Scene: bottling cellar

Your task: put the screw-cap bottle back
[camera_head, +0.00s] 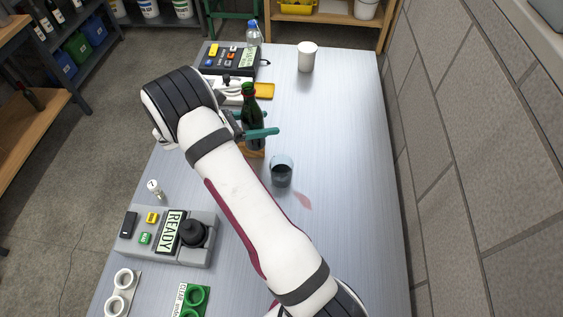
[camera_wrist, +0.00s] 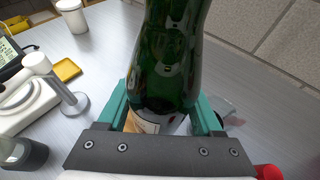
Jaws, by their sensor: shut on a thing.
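My gripper (camera_head: 262,134) has its teal fingers shut around a dark green glass bottle (camera_head: 251,112) with a reddish top, which looks upright over the table's middle. In the wrist view the bottle (camera_wrist: 168,55) fills the gap between the fingers (camera_wrist: 165,115), with part of a pale label showing low down. Its base is hard to see, so I cannot tell whether it touches the table. A small clear vial with a white cap (camera_head: 154,187) and a clear bottle with a blue cap (camera_head: 253,34) stand elsewhere on the table. The pictures do not show which place belongs to the bottle.
A glass of dark liquid (camera_head: 281,172) stands close to the bottle, near a pink stain (camera_head: 303,201). A white cup (camera_head: 307,57), a yellow tray (camera_head: 264,91), a READY control box (camera_head: 145,242) and a green holder (camera_head: 195,297) are around. The table's right side is mostly clear.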

